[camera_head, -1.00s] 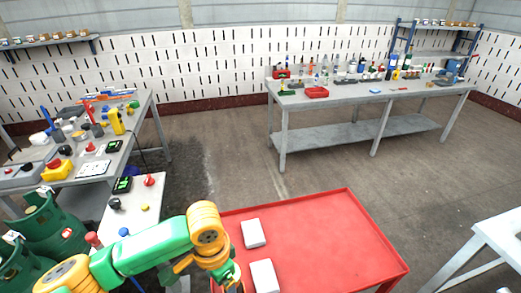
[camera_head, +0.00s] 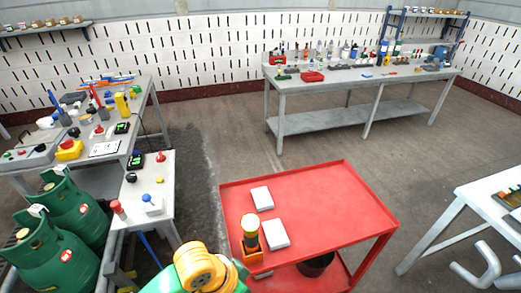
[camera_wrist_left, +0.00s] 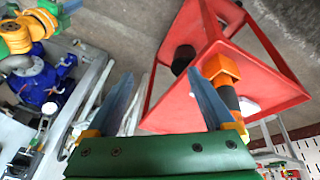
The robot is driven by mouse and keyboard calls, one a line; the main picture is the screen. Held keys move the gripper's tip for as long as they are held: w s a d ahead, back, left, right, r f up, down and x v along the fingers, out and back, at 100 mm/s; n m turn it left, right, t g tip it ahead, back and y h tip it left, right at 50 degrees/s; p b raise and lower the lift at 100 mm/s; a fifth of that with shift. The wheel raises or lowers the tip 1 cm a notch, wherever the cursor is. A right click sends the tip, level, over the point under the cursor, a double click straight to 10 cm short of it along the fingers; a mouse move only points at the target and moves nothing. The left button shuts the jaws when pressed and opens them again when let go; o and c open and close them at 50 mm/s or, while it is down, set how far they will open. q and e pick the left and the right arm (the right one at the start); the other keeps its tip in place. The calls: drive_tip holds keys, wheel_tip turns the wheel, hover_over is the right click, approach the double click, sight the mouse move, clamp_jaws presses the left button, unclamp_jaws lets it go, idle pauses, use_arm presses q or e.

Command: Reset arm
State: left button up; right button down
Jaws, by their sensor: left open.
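My left arm (camera_head: 205,270) comes in at the bottom of the head view, where its jaws cannot be made out. In the left wrist view my left gripper (camera_wrist_left: 160,74) is open, with nothing between its fingers. An orange and black cylinder (camera_head: 250,232) with a pale top stands upright at the near left edge of the red cart (camera_head: 320,215). It also shows in the left wrist view, as an orange and black piece (camera_wrist_left: 222,75) just beyond the right finger; whether they touch is unclear.
Two white blocks, a farther one (camera_head: 262,198) and a nearer one (camera_head: 276,234), lie on the cart. A small side table (camera_head: 140,200) and green gas cylinders (camera_head: 65,235) stand left. A white table (camera_head: 490,205) is at right. The cart's right half is clear.

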use_arm(q)
drive_tip(key=s+a+f+n+t+y, duration=0.1)
drive_tip(key=s+a+f+n+y, duration=0.2)
drive_tip(key=a, duration=0.4)
drive_tip(key=s+a+f+n+t+y, duration=0.1)
drive_tip(key=s+a+f+n, duration=0.3)
drive_tip(key=a, duration=0.3)
drive_tip(key=s+f+g, duration=0.1)
drive_tip(key=s+f, duration=0.2)
drive_tip(key=f, duration=1.1)
drive_tip(key=s+a+f+g, duration=0.1)
drive_tip(key=s+a+f, duration=0.1)
drive_tip(key=s+f, duration=0.9)
drive_tip(key=shift+s+f+m+g+b, duration=0.3)
drive_tip(key=shift+s+b, duration=0.15)
drive_tip(key=shift+s, duration=0.3)
